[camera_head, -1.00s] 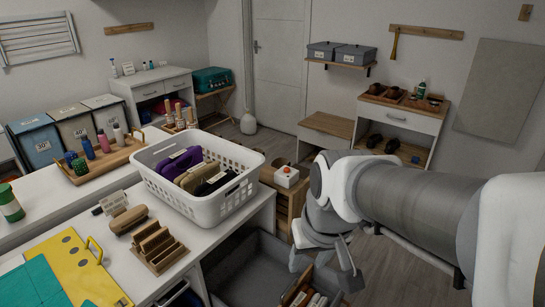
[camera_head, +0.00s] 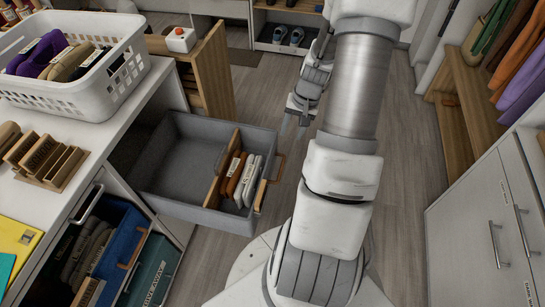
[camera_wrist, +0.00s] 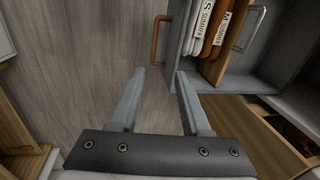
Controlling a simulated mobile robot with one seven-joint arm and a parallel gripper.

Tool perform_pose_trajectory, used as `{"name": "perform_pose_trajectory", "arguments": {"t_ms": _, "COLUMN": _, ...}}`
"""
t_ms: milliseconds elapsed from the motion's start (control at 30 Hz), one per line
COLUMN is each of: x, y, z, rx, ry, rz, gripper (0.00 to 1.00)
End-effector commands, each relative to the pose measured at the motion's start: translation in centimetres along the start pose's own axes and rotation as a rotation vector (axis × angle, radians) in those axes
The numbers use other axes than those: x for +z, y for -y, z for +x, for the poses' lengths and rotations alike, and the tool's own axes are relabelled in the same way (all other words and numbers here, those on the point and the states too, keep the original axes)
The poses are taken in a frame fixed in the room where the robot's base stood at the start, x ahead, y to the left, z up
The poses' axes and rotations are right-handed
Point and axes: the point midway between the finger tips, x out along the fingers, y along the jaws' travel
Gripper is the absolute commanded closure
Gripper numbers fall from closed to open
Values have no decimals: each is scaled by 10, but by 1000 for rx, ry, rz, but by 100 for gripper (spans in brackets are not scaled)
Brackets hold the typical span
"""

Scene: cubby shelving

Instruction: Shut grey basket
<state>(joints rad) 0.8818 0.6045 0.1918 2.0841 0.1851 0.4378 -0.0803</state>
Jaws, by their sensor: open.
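The grey basket (camera_head: 165,170) is pulled out like a drawer from the white unit under the counter in the head view. A wooden divider and several folded items with white labels are inside, near its right end, which has a brown handle (camera_head: 279,166). In the wrist view the basket (camera_wrist: 270,65) is at the upper right, its brown handle (camera_wrist: 157,40) just ahead of the fingers. My gripper (camera_head: 294,122) is beyond the basket's right end in the head view. It is open and empty in the wrist view (camera_wrist: 158,78), apart from the handle.
Blue (camera_head: 118,240) and green (camera_head: 150,272) bins sit below. A wooden cabinet (camera_head: 205,70) stands behind the grey basket. White drawers (camera_head: 480,220) line the right; the floor between is clear.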

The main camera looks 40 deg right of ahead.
Motion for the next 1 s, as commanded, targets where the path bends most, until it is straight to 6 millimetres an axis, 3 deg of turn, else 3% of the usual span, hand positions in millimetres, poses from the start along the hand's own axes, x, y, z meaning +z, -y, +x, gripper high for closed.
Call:
{"name": "perform_pose_trajectory", "arguments": {"t_ms": 33, "x": -3, "y": -10, "z": 12, "rx": -4, "ry": 3, "rz": 25, "gripper": 53}}
{"name": "perform_pose_trajectory", "arguments": {"t_ms": 100, "x": -4, "y": -17, "z": 19, "rx": -6, "ry": 4, "rz": 44, "gripper": 53}}
{"name": "perform_pose_trajectory", "arguments": {"t_ms": 367, "x": -5, "y": -20, "z": 45, "rx": -8, "ry": 7, "rz": 54, "gripper": 53}}
{"name": "perform_pose_trajectory", "arguments": {"t_ms": 800, "x": -4, "y": -19, "z": 141, "rx": -8, "ry": 7, "rz": 54, "gripper": 53}}
{"name": "perform_pose_trajectory", "arguments": {"t_ms": 1000, "x": -4, "y": -19, "z": 176, "rx": -8, "ry": 6, "rz": 53, "gripper": 53}}
